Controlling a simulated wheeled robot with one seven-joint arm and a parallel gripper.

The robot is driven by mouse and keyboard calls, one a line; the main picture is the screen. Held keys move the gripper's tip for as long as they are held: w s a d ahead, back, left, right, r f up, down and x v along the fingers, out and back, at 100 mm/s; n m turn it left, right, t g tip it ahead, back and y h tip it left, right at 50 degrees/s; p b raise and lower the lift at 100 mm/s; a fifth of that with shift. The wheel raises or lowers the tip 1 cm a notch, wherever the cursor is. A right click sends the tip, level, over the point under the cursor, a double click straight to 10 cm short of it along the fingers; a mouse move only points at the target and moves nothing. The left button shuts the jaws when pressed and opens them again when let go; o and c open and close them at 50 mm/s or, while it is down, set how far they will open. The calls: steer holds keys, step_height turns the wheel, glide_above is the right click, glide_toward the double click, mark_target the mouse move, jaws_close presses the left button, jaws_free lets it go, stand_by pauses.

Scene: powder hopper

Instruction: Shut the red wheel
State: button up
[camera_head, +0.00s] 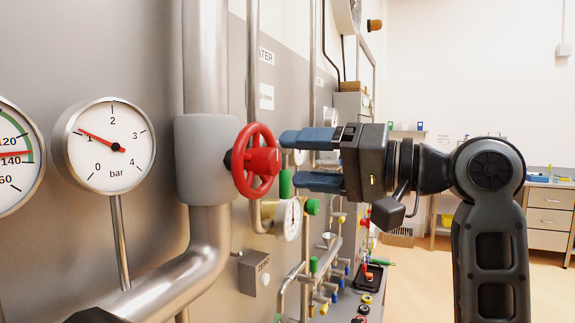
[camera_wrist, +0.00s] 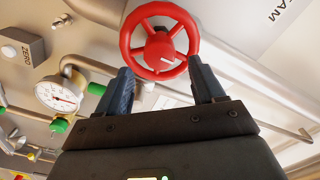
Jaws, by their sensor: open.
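The red wheel (camera_head: 256,160) is a round handwheel with spokes and a red hub, on a grey valve body (camera_head: 205,158) set in a thick steel pipe. My gripper (camera_head: 284,160) is open, with its two blue fingers one above the other, pointing left at the wheel. In the head view the fingertips are just to the right of the rim; I cannot tell if they touch it. In the wrist view the red wheel (camera_wrist: 160,42) lies ahead, beyond and between the spread fingers (camera_wrist: 160,78), with nothing held between them.
A bar gauge (camera_head: 108,146) stands left of the valve, its needle near 1. Below my gripper are a small gauge (camera_head: 288,220) and a green knob (camera_head: 312,206). A grey ZERO box (camera_head: 254,273) sits below the wheel. The floor on the right is open.

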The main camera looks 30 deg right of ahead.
steer(key=shift+b+v, duration=0.3)
steer(key=shift+v, duration=1.85)
step_height(320, 180, down, 16)
steer(key=m+t+h, duration=0.3)
steer(key=m+h, duration=0.1)
steer(key=m, duration=0.1)
steer(key=s+a+f+h, duration=0.1)
steer(key=s+f+h, duration=0.15)
steer(key=f, duration=0.45)
steer(key=s+a+f+h, duration=0.1)
steer(key=s+f+h, duration=0.1)
steer(key=s+f, duration=0.3)
steer(key=s+a+f+n+g+h, duration=0.1)
steer(key=s+f+n+g+h, duration=0.15)
steer(key=s+f, duration=0.8)
steer(key=s+a+r+n, duration=0.1)
steer(key=s+n, duration=0.5)
steer(key=s, duration=1)
steer(key=shift+s+a+r, duration=0.25)
steer(key=shift+s+a, duration=0.05)
steer(key=shift+a, duration=0.25)
